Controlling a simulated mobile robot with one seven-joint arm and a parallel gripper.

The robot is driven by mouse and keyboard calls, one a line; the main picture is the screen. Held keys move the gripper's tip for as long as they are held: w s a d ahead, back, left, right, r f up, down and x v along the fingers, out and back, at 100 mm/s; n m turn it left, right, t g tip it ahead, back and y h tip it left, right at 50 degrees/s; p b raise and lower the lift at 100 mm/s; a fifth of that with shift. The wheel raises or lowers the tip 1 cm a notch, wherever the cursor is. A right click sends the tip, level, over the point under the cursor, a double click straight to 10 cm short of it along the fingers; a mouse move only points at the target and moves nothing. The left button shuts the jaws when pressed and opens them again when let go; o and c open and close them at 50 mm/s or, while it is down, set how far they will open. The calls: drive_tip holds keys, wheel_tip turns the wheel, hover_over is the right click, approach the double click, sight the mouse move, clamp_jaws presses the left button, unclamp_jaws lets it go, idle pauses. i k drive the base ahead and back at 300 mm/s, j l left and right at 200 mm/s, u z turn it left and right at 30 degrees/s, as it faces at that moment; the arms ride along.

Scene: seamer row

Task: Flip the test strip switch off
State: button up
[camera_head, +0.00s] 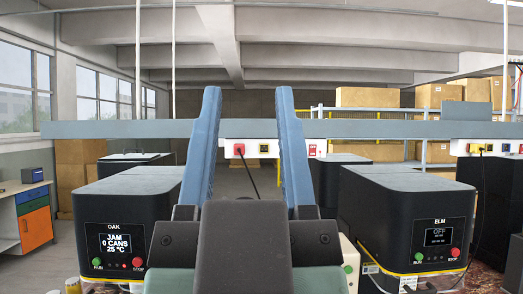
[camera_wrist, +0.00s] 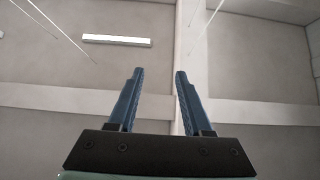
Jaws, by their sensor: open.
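My gripper (camera_head: 248,100) is open and empty, its two blue fingers pointing up in front of the head camera. The wrist view also shows the spread fingers (camera_wrist: 158,75) against the ceiling. A white power strip (camera_head: 275,160) hangs on the grey rail behind the fingers, partly hidden by them. A red switch (camera_head: 239,149) on it shows between the fingers, and a red part (camera_head: 312,149) shows right of the right finger. A second white strip (camera_head: 490,154) is at far right. No label tells which is the test strip, and the switch positions are too small to tell.
A black OAK machine (camera_head: 125,205) reading "JAM 0 CANS" stands at left. A black ELM machine (camera_head: 408,215) reading "OFF" stands at right. The grey rail (camera_head: 100,129) crosses the view above them. A dark cord (camera_head: 249,178) hangs from the middle strip. A workbench (camera_head: 32,215) stands far left.

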sight(312, 148)
drive_tip(key=i+l, duration=0.35)
drive_tip(key=i, duration=0.2)
drive_tip(key=i+l, duration=0.3)
drive_tip(key=i, duration=0.25)
drive_tip(key=i+l, duration=0.35)
drive_tip(key=i, duration=0.2)
